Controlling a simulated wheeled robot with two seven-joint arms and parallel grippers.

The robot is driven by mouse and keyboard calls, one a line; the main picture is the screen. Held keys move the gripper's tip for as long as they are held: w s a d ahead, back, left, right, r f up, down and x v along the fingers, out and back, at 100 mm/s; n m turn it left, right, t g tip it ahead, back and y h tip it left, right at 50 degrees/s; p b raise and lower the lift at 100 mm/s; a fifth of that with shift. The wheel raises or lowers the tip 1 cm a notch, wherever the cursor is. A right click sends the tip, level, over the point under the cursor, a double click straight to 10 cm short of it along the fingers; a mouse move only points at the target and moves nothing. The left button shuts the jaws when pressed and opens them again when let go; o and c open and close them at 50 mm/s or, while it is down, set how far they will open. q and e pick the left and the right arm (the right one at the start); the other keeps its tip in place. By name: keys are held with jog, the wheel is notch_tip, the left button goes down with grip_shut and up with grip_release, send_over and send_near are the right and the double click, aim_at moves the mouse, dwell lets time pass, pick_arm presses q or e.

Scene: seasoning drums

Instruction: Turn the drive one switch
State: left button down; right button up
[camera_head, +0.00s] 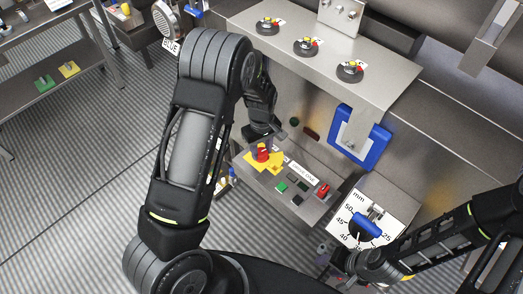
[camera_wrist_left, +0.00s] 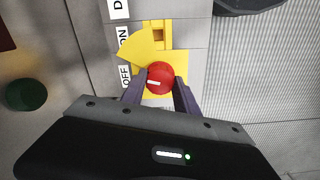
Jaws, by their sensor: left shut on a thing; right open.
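The drive one switch is a red rotary knob (camera_head: 261,152) on a yellow plate (camera_head: 275,168), on a grey sloped panel (camera_head: 312,205). In the left wrist view the red knob (camera_wrist_left: 160,77) sits between the two fingers of my left gripper (camera_wrist_left: 160,92), which is shut on it. ON and OFF labels (camera_wrist_left: 124,76) stand left of the yellow plate, and a white mark on the knob points left, near OFF. In the head view my left gripper (camera_head: 264,136) is over the knob and partly hides it. My right gripper (camera_head: 348,262) is open at the lower right, away from this switch.
The panel also holds a green button (camera_head: 282,187), dark buttons and a red switch (camera_head: 323,190). A dial with a blue knob (camera_head: 367,225) stands to the right, near my right arm. A steel shelf (camera_head: 385,92) with several round controls overhangs behind.

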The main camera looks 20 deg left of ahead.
aim_at(261, 152)
pick_arm(q)
jog(key=shift+n, duration=1.6)
jog(key=c, duration=0.9)
grip_release()
notch_tip(261, 152, up, 8)
jog(key=shift+f, duration=0.1)
jog(key=shift+s, duration=0.1)
